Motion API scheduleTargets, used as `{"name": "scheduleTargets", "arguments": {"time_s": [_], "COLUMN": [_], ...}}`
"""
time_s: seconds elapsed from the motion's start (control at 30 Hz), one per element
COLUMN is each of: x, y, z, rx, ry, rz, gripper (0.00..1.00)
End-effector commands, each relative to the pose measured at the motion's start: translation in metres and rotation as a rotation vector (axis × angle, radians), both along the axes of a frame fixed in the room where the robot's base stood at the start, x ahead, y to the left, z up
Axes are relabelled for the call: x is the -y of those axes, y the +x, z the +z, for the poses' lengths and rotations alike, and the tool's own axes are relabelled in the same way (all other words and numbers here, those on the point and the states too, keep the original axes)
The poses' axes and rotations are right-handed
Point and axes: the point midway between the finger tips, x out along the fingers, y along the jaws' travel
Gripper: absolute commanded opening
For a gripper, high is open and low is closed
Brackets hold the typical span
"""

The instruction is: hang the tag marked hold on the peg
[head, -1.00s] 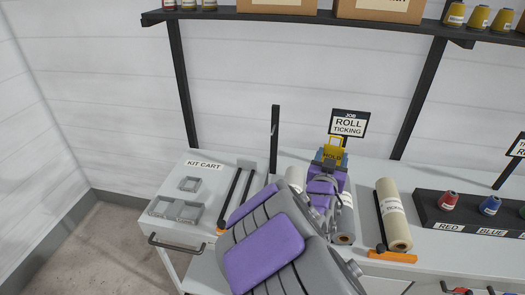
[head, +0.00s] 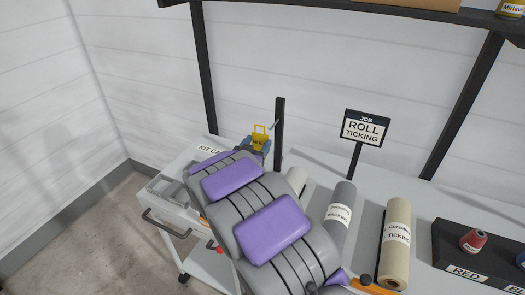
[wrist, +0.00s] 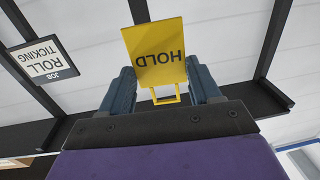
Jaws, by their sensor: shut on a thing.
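The yellow tag marked HOLD (wrist: 154,52) is in my gripper (wrist: 162,84), its lettering upside down in the wrist view. A narrow yellow frame at its lower edge lies between the two blue fingers. In the head view the tag (head: 260,134) shows small at the end of my arm, just left of a dark upright post (head: 280,140). A short, thin peg (head: 274,126) seems to stick out from the post near the tag. I cannot tell the gap between them, and no contact shows. My gripper (head: 257,144) is partly hidden by my arm.
The kit cart (head: 157,214) stands at left, partly behind my arm. A sign reading ROLL TICKING (head: 365,129), a grey backing roll (head: 341,212) and a cream ticking roll (head: 396,245) are at right. A dark shelf (head: 420,12) runs overhead along the wall.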

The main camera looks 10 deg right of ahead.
Motion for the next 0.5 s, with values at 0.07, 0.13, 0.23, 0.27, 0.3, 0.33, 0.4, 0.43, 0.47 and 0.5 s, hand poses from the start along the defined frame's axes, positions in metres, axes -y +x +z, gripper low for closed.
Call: {"name": "scheduleTargets", "arguments": {"time_s": [0.07,0.13,0.23,0.27,0.3,0.33,0.4,0.43,0.47,0.5], "x": [0.009,0.017,0.025,0.026,0.028,0.029,0.031,0.031,0.031,0.030], "y": [0.003,0.005,0.006,0.006,0.006,0.005,0.005,0.005,0.005,0.006], "z": [-0.011,-0.014,-0.015,-0.015,-0.015,-0.015,-0.015,-0.015,-0.015,-0.015], "rx": [-0.001,-0.001,0.001,0.001,0.001,0.001,0.001,0.001,0.001,0.001], "ry": [0.003,0.006,0.009,0.009,0.010,0.011,0.012,0.012,0.012,0.012], "rz": [-0.038,-0.060,-0.074,-0.075,-0.076,-0.076,-0.075,-0.075,-0.075,-0.075], "gripper": [0.34,0.34,0.34,0.34,0.34,0.34,0.34,0.34,0.34,0.34]}}
